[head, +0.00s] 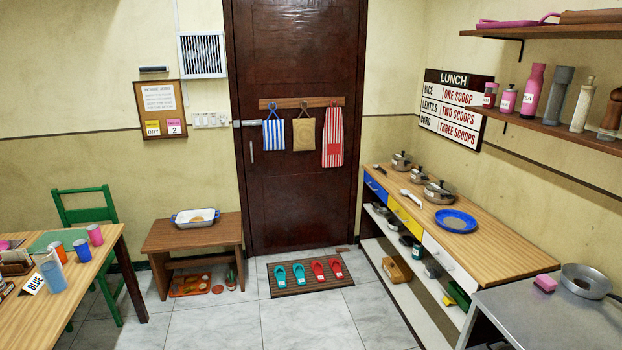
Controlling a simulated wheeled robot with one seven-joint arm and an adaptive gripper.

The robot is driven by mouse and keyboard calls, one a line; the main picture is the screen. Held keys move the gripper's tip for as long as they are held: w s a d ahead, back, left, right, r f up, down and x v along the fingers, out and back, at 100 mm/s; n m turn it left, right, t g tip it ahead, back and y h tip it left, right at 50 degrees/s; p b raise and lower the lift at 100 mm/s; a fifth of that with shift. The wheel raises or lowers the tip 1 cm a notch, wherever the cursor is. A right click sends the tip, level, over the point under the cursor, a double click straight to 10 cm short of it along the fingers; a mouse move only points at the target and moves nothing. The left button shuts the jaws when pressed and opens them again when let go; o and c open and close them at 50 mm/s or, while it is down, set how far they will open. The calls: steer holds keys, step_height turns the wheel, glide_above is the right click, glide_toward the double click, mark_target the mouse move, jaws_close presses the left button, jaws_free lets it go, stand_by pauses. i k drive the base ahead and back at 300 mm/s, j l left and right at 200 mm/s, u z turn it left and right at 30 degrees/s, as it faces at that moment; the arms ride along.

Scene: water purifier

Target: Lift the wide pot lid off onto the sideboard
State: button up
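The wooden-topped sideboard (503,258) runs along the right wall, with blue, yellow and white drawers. Three metal pots stand in a row toward its far end. The nearest pot (438,193) looks the widest and has a lid with a dark knob on it. A smaller pot (418,174) is just behind it, and another pot (402,161) is farthest back. Both seem lidded, but they are small in view. My gripper is not in view.
A blue plate (456,221) and a ladle (411,197) lie on the sideboard near the pots. Its near end is bare. A grey counter (540,318) with a metal pan (586,281) stands at front right. Sandals on a mat (310,281) lie by the door; the tiled floor in front is clear.

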mark_target(441, 187)
steer(key=i+u, duration=0.2)
steer(key=i, duration=1.9)
steer(key=i+l+z, duration=0.2)
steer(key=i+z, duration=0.2)
steer(key=i, duration=0.15)
steer(key=i+z, duration=0.45)
steer(key=i+j+z, duration=0.2)
steer(key=i+z, duration=0.2)
steer(key=i, duration=0.2)
steer(key=i+j+z, duration=0.5)
steer(key=i+z, duration=0.15)
steer(key=i+j+z, duration=0.25)
steer(key=i, duration=0.25)
steer(key=l, duration=0.1)
